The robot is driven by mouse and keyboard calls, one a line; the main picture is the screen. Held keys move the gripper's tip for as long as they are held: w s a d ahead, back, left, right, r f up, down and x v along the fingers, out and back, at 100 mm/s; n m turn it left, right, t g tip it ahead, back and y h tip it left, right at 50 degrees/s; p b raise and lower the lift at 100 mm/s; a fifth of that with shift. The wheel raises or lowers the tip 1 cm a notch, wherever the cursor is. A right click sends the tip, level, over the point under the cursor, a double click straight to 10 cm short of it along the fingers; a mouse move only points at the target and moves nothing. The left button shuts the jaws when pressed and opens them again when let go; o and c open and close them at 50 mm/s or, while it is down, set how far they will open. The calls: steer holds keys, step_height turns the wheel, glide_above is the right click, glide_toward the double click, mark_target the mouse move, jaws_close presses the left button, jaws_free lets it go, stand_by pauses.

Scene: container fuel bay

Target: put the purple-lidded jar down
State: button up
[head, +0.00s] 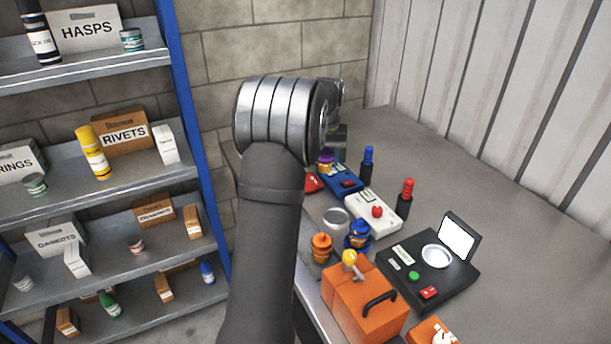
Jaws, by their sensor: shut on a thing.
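The purple-lidded jar (326,164) shows small at the far end of the bench, just right of my arm's wrist. Its lid is purple, with orange-yellow around it. My gripper (340,150) is partly hidden behind my wrist and points down at the jar. It is shut on the jar, though the fingertips are hard to make out. The jar looks upright. I cannot tell whether its base touches the surface below. A blue device (341,180) lies just in front of it, and a red item (312,183) lies to its lower left.
The bench's right side is clear. Shelving (185,130) stands left.

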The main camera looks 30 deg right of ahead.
steer(key=w+a+f, duration=0.1)
steer(key=w, duration=0.1)
steer(key=w+a+f, duration=0.1)
steer(key=w, duration=0.1)
steer(key=w+a+f, duration=0.1)
steer(key=w+f, duration=0.1)
steer(key=shift+w+f, duration=0.1)
steer(key=shift+w, duration=0.05)
steer(key=shift+f, duration=2.05)
steer(key=o, duration=1.2)
steer(key=shift+f, duration=0.15)
steer(key=shift+c, duration=0.2)
step_height(320, 180, up, 12)
steer(key=s, duration=0.1)
steer(key=shift+a, duration=0.45)
steer(key=shift+s, duration=0.1)
